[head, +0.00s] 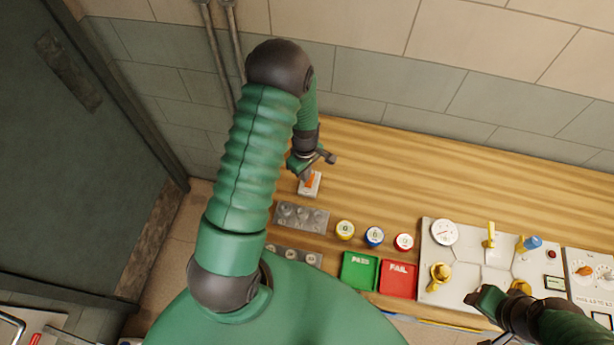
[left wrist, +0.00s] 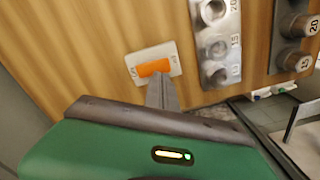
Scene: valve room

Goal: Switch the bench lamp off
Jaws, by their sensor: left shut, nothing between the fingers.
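The switch is a white plate (head: 314,188) with an orange rocker, lying on the wooden bench. In the left wrist view the orange rocker (left wrist: 153,68) sits across the middle of its plate. My left gripper (head: 307,177) is shut and empty, pointing down at the switch. In the left wrist view its closed fingertips (left wrist: 160,84) are right at the rocker's near edge; I cannot tell whether they touch it. My right gripper (head: 488,316) is at the lower right, over the front of the valve panel; its jaws are unclear. No lamp is visible.
A grey socket block (head: 301,217) lies close to the switch. A valve panel (head: 462,262) stands beyond. The bench behind is clear.

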